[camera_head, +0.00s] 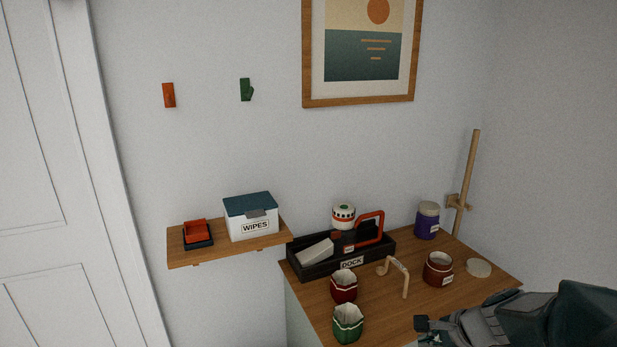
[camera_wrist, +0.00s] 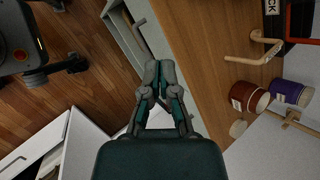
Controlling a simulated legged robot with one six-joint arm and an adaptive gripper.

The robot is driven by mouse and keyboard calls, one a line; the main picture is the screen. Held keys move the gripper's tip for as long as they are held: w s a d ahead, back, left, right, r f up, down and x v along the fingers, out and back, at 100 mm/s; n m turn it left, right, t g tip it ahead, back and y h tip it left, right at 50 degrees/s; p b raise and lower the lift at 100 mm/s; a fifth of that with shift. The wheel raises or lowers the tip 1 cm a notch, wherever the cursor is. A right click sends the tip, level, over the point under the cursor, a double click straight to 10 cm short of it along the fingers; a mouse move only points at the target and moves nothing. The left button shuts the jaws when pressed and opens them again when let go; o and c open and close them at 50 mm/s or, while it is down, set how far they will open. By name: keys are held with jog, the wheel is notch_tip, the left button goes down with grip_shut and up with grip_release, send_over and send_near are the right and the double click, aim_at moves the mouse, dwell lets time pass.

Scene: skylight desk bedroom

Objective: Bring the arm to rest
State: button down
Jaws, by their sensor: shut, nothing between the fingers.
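My gripper (camera_head: 424,326) enters at the lower right of the head view, on my dark arm. It appears near the front right part of the wooden desk (camera_head: 395,318), and its height above the top is hard to judge. In the wrist view my gripper (camera_wrist: 158,74) has its fingers together at the picture's middle, with nothing between them. The desk edge and top lie behind the fingers there.
The desk bears a black dock tray (camera_head: 297,272), a beige bent stand (camera_head: 405,280), a brown-red pot (camera_head: 438,268), a purple jar (camera_head: 427,221), a red cup (camera_head: 343,287) and a green cup (camera_head: 348,324). A wooden shelf (camera_head: 205,252) holds a wipes box (camera_head: 252,221).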

jog(key=s+a+r+n+h, duration=0.2)
jog(key=s+a+r+n, duration=0.2)
jog(key=s+n, duration=0.4)
jog(key=s+a+r+n+h, duration=0.2)
jog(key=s+a+r+n, duration=0.2)
jog(key=s+n, duration=0.5)
jog(key=shift+s+r+h, duration=0.35)
jog(key=shift+r+h, duration=0.05)
jog(key=shift+r, duration=0.7)
